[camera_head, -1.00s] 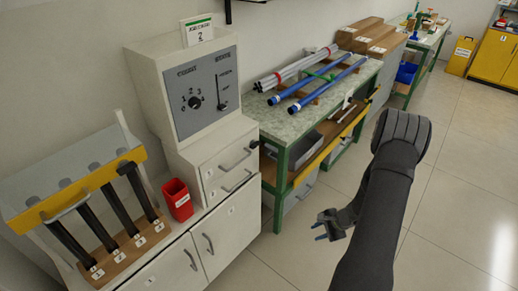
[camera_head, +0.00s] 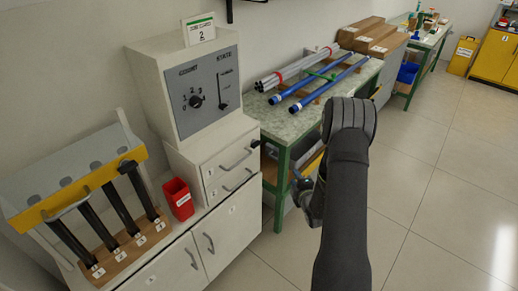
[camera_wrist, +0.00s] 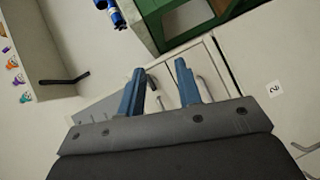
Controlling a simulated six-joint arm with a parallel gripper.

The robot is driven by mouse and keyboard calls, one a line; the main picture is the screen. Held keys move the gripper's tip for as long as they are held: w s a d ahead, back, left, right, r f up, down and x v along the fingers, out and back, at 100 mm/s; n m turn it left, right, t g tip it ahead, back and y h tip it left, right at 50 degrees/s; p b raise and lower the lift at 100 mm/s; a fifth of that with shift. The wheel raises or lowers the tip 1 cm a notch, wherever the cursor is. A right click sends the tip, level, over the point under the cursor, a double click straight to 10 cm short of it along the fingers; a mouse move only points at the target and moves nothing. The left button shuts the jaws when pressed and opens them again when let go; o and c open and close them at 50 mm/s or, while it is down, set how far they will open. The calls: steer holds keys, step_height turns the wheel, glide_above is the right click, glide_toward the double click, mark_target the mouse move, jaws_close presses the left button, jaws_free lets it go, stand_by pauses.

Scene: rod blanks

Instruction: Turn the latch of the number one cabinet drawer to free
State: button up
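The pale cabinet drawer unit (camera_head: 222,160) stands left of centre in the head view, below the grey control panel (camera_head: 206,92). Its upper drawer has a curved grey handle (camera_head: 236,161). A small dark knob, apparently the latch (camera_head: 255,144), sticks out at the upper right edge of that drawer; its turn position is too small to tell. My gripper (camera_head: 299,188) is to the right of the drawers and apart from them, partly hidden behind my arm. In the wrist view my gripper (camera_wrist: 160,66) is open with nothing between the blue fingers; the cabinet front shows beyond them.
A green-framed workbench (camera_head: 284,178) with blue rods (camera_head: 318,86) stands just right of the drawers, close to my gripper. A red bin (camera_head: 178,199) and a yellow-barred rack (camera_head: 75,190) are at left. The floor (camera_head: 430,220) at right is clear.

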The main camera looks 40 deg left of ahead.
steer(key=s+a+r+n+g+y, duration=0.2)
steer(key=s+a+r+n+y, duration=0.2)
steer(key=s+n, duration=0.1)
glide_toward(256, 144)
steer(key=x, duration=0.7)
steer(key=shift+w+a+f, duration=0.25)
steer(key=shift+w+a, duration=0.05)
jaws_close()
